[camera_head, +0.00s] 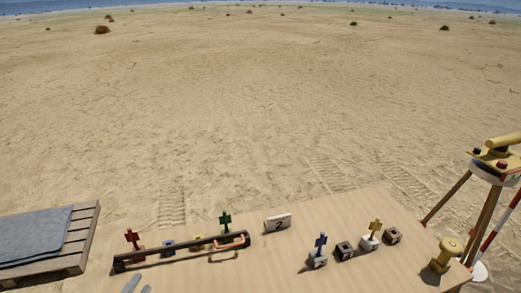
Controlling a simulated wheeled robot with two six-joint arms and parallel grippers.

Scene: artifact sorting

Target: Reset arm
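My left gripper (138,285) shows only as two grey fingertips at the bottom edge of the head view, left of centre. The tips stand apart with a narrow gap and nothing visible between them. They are just in front of the left end of a long black rail or tray (180,257) with orange handle-like parts. The rest of my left arm is out of frame. My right gripper is not in view.
Small red (133,238), blue (168,246) and green (225,222) pieces stand behind the rail. Several small blocks, including a brown cube (392,236), sit right.

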